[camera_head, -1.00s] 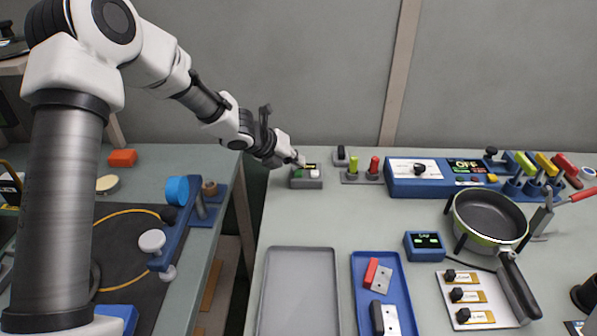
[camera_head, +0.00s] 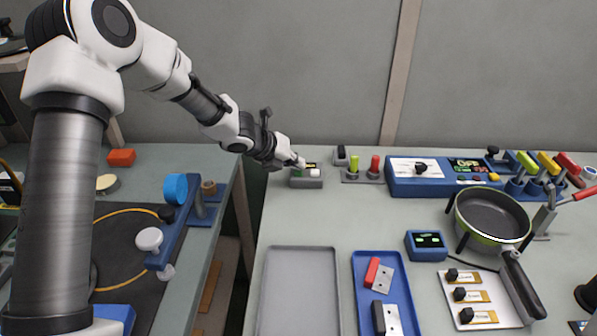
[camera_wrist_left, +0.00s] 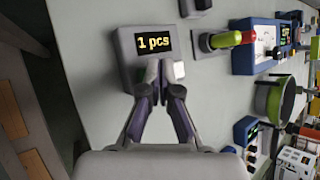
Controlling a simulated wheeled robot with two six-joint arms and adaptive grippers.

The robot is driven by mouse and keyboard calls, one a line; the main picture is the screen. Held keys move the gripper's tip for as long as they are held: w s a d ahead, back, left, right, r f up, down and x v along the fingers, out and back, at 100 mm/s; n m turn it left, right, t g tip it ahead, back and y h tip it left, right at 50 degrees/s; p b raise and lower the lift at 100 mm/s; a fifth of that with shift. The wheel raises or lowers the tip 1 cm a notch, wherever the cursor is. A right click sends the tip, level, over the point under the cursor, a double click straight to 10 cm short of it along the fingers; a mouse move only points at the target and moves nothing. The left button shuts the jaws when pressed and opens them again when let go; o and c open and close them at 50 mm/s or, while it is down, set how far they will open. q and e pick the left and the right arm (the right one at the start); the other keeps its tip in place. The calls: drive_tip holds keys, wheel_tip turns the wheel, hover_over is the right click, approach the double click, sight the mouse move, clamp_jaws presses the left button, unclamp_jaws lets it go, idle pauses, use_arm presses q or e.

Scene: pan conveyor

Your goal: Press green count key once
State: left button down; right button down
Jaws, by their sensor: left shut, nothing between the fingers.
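A small grey counter box (camera_head: 306,183) stands at the back left of the right-hand table.
Green and red levers (camera_head: 374,166) stand to the right of the box, then a blue control panel (camera_head: 440,188). A grey tray (camera_head: 300,249) and a blue tray (camera_head: 357,285) lie in front. The tabletop just before the box is clear.

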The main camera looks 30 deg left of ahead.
sight(296, 171)
use_arm(q)
drive_tip(key=shift+f+b, duration=0.3)
idle(0.5)
drive_tip(key=shift+r+p, duration=0.85)
drive_tip(key=shift+r, duration=0.05)
wheel_tip(296, 171, up, 5)
drive_tip(key=p, duration=0.5)
idle(0.4)
